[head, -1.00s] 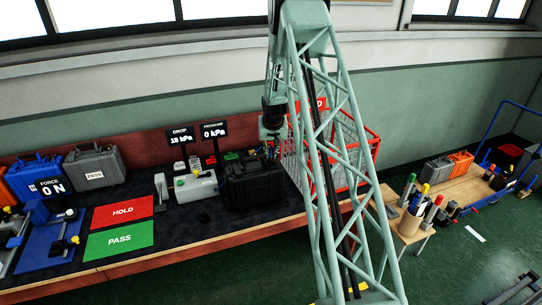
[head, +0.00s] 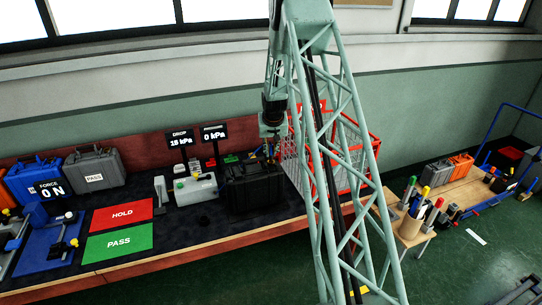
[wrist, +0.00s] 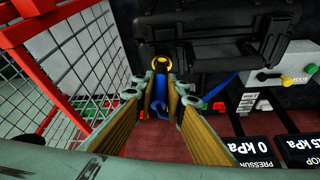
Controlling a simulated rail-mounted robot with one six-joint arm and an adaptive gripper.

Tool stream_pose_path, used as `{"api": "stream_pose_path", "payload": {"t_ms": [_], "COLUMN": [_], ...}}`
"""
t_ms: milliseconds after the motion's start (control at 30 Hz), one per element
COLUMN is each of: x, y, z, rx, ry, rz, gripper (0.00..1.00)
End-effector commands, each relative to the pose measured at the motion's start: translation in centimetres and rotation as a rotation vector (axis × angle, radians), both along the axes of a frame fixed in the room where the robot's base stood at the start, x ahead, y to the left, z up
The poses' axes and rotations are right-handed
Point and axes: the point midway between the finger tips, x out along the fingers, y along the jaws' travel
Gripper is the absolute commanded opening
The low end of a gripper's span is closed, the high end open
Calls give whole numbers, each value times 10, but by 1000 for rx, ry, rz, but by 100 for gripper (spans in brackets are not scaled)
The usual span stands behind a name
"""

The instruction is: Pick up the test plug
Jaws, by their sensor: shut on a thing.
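My gripper (head: 268,150) is at the back right of the black case (head: 252,190), near the wire cage. In the wrist view its two tan-padded fingers (wrist: 159,85) point toward the case's edge. A blue piece (wrist: 157,97) with a yellow ring (wrist: 162,62) at its far end sits between the fingers. It appears to be the test plug, and the fingers are shut on it. Its lower part is hidden by the fingers. In the head view the plug is too small to make out clearly.
A red-framed wire cage (head: 350,160) stands close beside the case. A tester box (head: 195,188) with a green button and two kPa displays (head: 214,133) are on the other side. A blue strap (wrist: 220,87) runs near the fingers. Red HOLD (head: 122,214) and green PASS (head: 118,242) mats lie clear.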

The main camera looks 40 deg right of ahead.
Motion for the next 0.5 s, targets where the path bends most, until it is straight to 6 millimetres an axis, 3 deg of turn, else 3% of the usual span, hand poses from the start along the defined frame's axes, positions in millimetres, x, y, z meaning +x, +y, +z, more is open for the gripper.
{"api": "stream_pose_path", "payload": {"t_ms": [133,500], "x": [-1,-33], "y": [1,23], "z": [9,11], "rx": [0,0], "ry": [0,0], "rz": [0,0], "gripper": [1,1]}}
